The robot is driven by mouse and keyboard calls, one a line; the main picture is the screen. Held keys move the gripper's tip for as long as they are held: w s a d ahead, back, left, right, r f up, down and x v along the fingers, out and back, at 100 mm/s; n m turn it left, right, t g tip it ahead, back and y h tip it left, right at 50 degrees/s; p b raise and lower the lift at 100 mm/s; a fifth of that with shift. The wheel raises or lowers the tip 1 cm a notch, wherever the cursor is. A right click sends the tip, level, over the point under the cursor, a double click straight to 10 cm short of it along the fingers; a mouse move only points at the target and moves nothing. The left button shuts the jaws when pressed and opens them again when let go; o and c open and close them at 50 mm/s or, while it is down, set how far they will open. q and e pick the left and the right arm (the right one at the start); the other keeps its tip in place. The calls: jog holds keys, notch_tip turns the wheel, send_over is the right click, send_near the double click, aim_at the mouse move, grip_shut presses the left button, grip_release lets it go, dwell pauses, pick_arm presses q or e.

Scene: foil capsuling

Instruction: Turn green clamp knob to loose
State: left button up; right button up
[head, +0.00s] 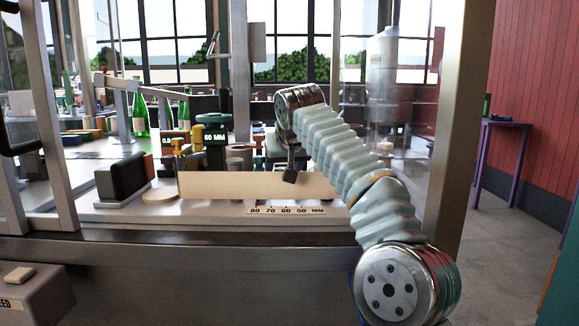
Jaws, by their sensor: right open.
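The green clamp knob (212,120) is a dark green round cap on a post, behind a beige bar (235,186). A dark readout (215,137) on the post shows 60 MM. My right arm comes in from the lower right, and my right gripper (290,176) hangs downward above the beige bar. It is open, to the right of the knob and apart from it. Its fingers are small and dark here, and nothing shows between them. My left gripper is not in view.
A scale (287,211) marked 80 70 60 50 MM runs along the machine's front edge. Metal posts (240,70) frame the opening. A black block (125,178) lies at left, with green bottles (139,115) behind. A purple table (505,123) stands far right.

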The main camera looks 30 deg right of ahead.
jog(key=c, duration=1)
jog(key=shift+d+n+y, duration=0.3)
jog(key=shift+n+y, duration=0.4)
jog(key=shift+n, duration=0.2)
jog(key=shift+c, duration=0.2)
jog(key=shift+d+n+y, duration=0.1)
jog(key=shift+n+y, duration=1)
jog(key=shift+n, duration=0.3)
jog(key=o, duration=1)
jog(key=shift+o, duration=0.2)
